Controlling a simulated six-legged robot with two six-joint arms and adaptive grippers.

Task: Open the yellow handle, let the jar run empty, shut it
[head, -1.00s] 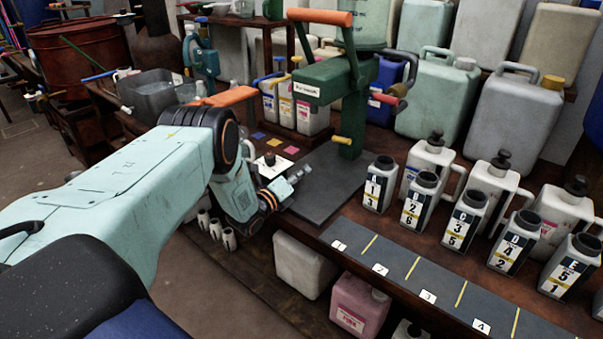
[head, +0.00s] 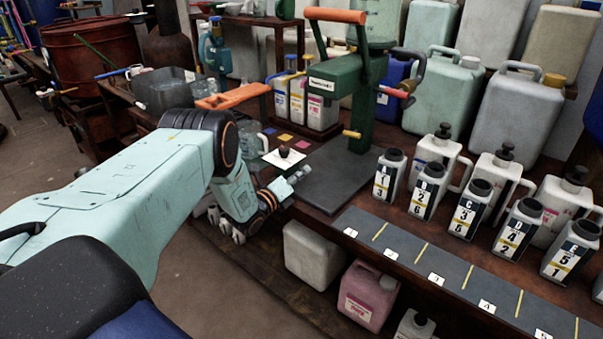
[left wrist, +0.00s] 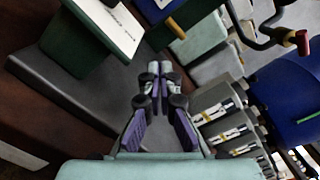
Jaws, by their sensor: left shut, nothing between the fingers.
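A green stand (head: 365,105) rises from a dark base plate. A clear jar (head: 371,22) sits on its top, cut off by the picture edge, so I cannot tell its fill. The yellow handle (head: 352,134) sticks out low on the post, and it also shows in the left wrist view (left wrist: 176,27). My left gripper (head: 298,176) is shut and empty, near the plate's left edge, apart from the handle. In the left wrist view my left gripper's fingertips (left wrist: 160,68) are together, with the plate behind them. My right gripper is out of view.
A red-tipped lever (head: 395,92) and an orange bar (head: 336,16) stick out from the stand. Several labelled bottles (head: 465,212) stand at right. The base plate (head: 335,180) is clear in front.

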